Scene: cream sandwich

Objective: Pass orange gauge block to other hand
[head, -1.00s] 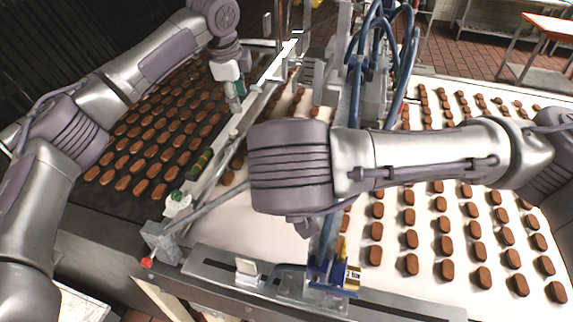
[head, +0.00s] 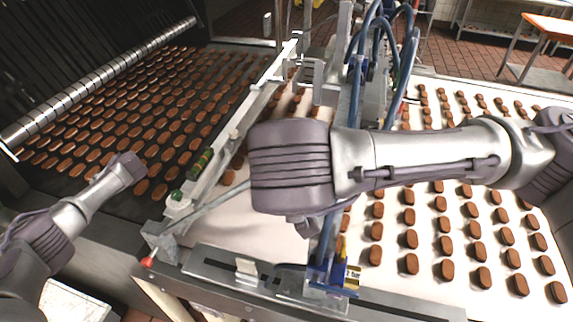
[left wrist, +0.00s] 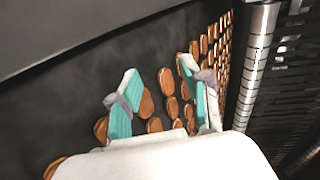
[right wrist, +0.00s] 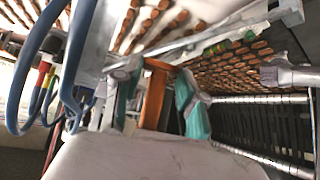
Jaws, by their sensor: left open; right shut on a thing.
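The orange gauge block (right wrist: 154,96) shows in the right wrist view as an upright orange bar between the teal-padded fingers of my right gripper (right wrist: 158,105), which is shut on it. In the head view the block and right gripper are hidden behind my right arm. My left gripper (left wrist: 161,105) is open in the left wrist view, its teal-padded fingers apart. No block is between them; brown biscuits show beyond. In the head view I see only part of my left arm at the lower left, not its gripper.
Rows of brown biscuits lie on the dark belt (head: 60,187) at left and the white belt (head: 441,287) at right. A metal rail (head: 228,140) runs between them. Blue hoses (head: 356,70) and machine parts stand in the middle. A silver roller (head: 100,80) crosses the far left.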

